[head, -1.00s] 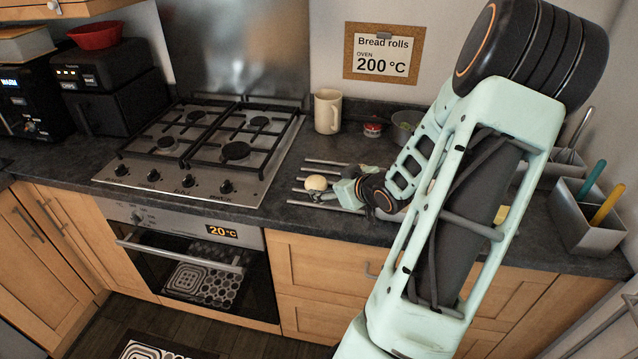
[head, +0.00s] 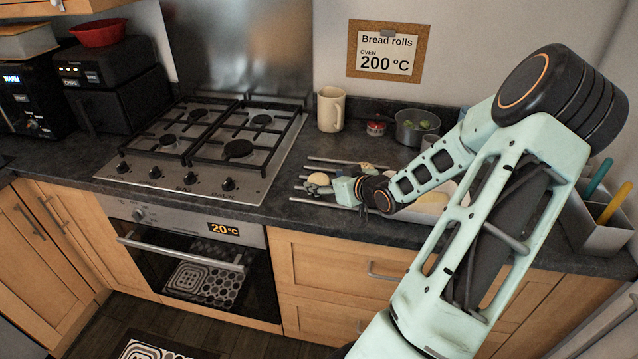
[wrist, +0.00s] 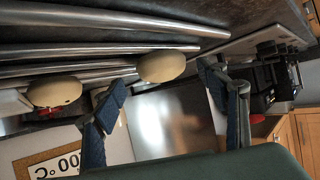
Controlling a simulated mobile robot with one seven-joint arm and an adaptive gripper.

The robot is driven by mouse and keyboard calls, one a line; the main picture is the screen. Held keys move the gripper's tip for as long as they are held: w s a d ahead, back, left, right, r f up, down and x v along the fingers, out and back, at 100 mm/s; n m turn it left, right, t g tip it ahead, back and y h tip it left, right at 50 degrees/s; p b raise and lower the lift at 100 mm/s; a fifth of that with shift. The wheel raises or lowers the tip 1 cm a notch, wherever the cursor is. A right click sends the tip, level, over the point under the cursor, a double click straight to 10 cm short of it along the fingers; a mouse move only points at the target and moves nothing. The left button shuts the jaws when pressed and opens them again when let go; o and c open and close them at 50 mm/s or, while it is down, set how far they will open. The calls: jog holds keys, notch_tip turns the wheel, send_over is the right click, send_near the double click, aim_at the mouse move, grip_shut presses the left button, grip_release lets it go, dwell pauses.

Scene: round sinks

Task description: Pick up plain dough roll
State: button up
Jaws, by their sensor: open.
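The plain dough roll (head: 319,179) is pale and smooth and rests on the metal rods on the counter. In the wrist view the plain roll (wrist: 162,66) sits in the gap between my fingertips, with no clear grip on it. A second roll with dark specks (wrist: 53,91) lies to its left, outside the left finger; in the head view this second roll (head: 367,168) shows just behind my gripper. My gripper (head: 323,188) is open and low over the rods, reaching in from the right. Its blue-padded fingers (wrist: 164,84) stand on either side of the plain roll.
A gas hob (head: 215,145) lies to the left. A cream mug (head: 331,110), a small red tin (head: 376,128) and a grey pot (head: 416,127) stand behind the rods. A pale tray (head: 462,190) is partly hidden by my arm. A utensil holder (head: 600,225) stands at right.

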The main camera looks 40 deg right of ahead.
aim_at(321, 179)
jog(key=x, duration=0.3)
jog(key=shift+a+r, duration=0.15)
jog(key=shift+a, duration=0.1)
jog(key=shift+w+d, duration=0.1)
jog(key=shift+w, duration=0.3)
jog(key=c, duration=1.2)
